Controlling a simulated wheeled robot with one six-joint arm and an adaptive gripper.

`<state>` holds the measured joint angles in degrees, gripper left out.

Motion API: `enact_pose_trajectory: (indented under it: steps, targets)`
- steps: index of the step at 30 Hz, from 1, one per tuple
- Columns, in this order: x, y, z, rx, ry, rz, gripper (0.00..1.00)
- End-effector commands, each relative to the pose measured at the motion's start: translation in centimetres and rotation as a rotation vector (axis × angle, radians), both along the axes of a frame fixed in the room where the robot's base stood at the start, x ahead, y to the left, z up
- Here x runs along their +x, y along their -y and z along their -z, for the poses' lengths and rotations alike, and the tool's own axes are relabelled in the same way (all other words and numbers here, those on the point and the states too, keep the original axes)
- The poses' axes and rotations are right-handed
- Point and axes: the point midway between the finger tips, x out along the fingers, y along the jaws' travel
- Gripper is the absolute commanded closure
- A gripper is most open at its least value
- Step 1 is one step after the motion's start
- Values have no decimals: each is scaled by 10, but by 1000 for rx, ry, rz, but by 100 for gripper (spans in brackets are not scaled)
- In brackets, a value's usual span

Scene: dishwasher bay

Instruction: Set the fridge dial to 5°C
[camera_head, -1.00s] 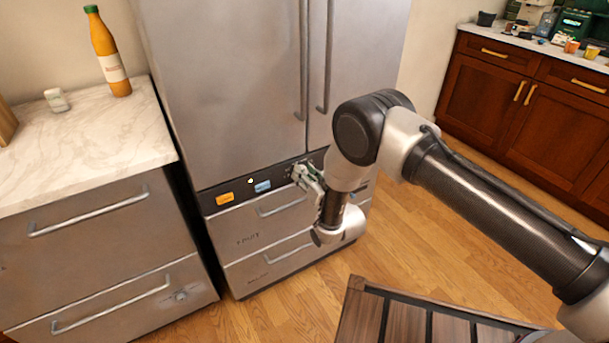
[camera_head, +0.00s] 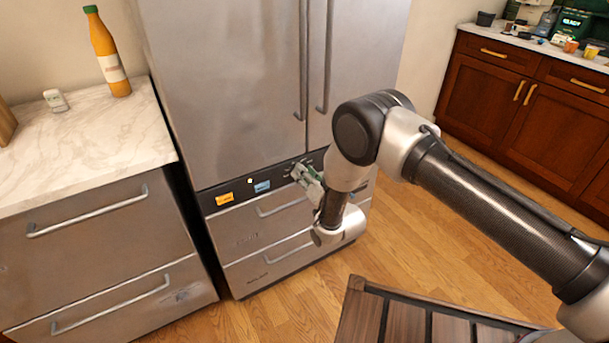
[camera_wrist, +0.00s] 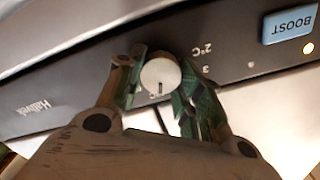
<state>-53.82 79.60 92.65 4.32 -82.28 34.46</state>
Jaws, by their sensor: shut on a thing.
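The fridge dial (camera_wrist: 160,75) is a round pale knob on the dark control strip (camera_wrist: 105,75), seen close in the wrist view. My gripper (camera_wrist: 160,84) is shut on it, one green-edged finger on each side. The dark mark on the dial points to the bottom of that picture, at a small label whose figure I cannot read. The print "2°C" (camera_wrist: 204,48) and "3" (camera_wrist: 206,70) stands to the right of the dial. In the head view my gripper (camera_head: 301,173) is at the strip on the fridge (camera_head: 225,90) and hides the dial.
A blue BOOST button (camera_wrist: 291,24) and a small lit lamp (camera_wrist: 308,48) are on the same strip. An orange label (camera_head: 225,198) is farther left. Drawer handles (camera_head: 283,206) stick out below. A counter with a bottle (camera_head: 106,52) stands to the left.

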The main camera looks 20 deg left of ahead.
Motion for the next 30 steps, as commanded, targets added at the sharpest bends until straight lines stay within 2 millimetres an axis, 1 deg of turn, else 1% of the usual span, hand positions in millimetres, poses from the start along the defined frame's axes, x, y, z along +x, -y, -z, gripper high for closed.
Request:
enact_pose_trajectory:
  steps: [1,2,3,5,14,17,20,30]
  targets:
    - [0,1,0,0,0,2,88]
    - [0,1,0,0,0,2,60]
    - [0,1,0,0,0,2,53]
    - [0,1,0,0,0,2,42]
    - [0,1,0,-1,0,1,42]
    - [-4,5,0,-1,0,1,42]
    - [-13,15,1,-3,-1,0,42]
    - [-61,71,1,-4,0,-1,42]
